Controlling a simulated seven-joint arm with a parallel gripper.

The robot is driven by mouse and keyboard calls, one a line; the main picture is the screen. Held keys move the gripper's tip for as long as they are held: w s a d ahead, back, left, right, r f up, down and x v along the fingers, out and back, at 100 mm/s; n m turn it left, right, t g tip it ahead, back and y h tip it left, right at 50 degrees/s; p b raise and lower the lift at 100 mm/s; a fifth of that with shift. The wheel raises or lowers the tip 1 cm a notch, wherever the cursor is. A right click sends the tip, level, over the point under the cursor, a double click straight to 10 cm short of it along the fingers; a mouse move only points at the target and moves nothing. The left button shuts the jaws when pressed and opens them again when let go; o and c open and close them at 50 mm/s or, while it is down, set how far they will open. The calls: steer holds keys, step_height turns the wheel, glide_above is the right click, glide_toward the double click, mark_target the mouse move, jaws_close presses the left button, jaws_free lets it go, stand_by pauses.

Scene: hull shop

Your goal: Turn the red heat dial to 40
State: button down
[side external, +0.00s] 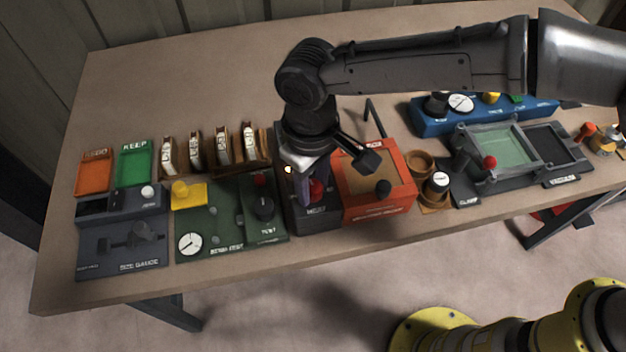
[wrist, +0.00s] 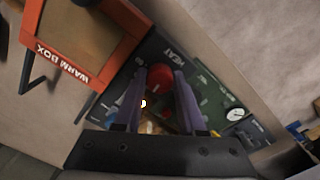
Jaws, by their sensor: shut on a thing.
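The red heat dial (wrist: 161,77) sits on a dark box marked HEAT, seen between my fingers in the wrist view. It also shows partly in the side external view (side external: 316,190), low beside my fingers. My gripper (wrist: 162,80) points down over the box and is shut on the dial, with one finger on either side of it. The dial's pointer and scale numbers are too small or hidden to read. The dark heat box (side external: 317,222) stands between the green panel and the orange warm box.
The orange warm box (side external: 378,213) stands close on the right of the heat box. The green test panel (side external: 220,245) with a white gauge is close on the left. Wooden racks (side external: 250,160) with white-labelled items stand behind. The bench's front strip is clear.

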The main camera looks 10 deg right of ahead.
mark_target(311, 188)
steer(key=shift+r+m, duration=0.1)
steer(key=shift+m, duration=0.5)
steer(key=c, duration=0.5)
jaws_free()
step_height(311, 188, up, 14)
steer(key=shift+a, duration=0.15)
stand_by(0.6)
